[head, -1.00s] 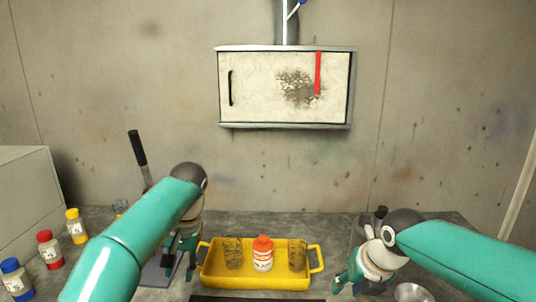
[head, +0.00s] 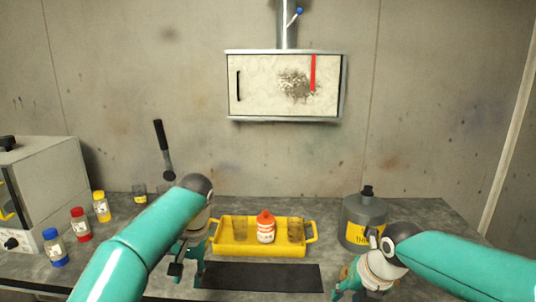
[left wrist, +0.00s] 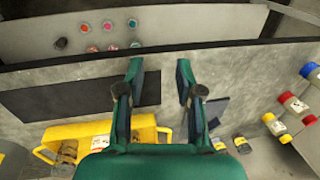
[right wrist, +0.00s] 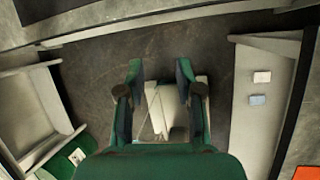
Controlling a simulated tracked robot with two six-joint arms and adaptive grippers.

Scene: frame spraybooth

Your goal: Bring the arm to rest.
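My left gripper (head: 183,262) hangs fingers-down over the bench, left of the yellow tray (head: 228,247). In the left wrist view my left gripper (left wrist: 160,80) has its fingers apart with nothing between them. My right gripper (head: 350,292) hangs at the front right, in front of the grey can (head: 366,212). In the right wrist view my right gripper (right wrist: 160,78) has its fingers apart and empty, above the floor and a pale object below. Both arms reach in from the sides, bent downward.
A black mat (head: 262,277) lies in front. Blue (head: 55,247), red (head: 80,224) and yellow (head: 101,207) jars stand left, near a grey box oven (head: 50,180).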

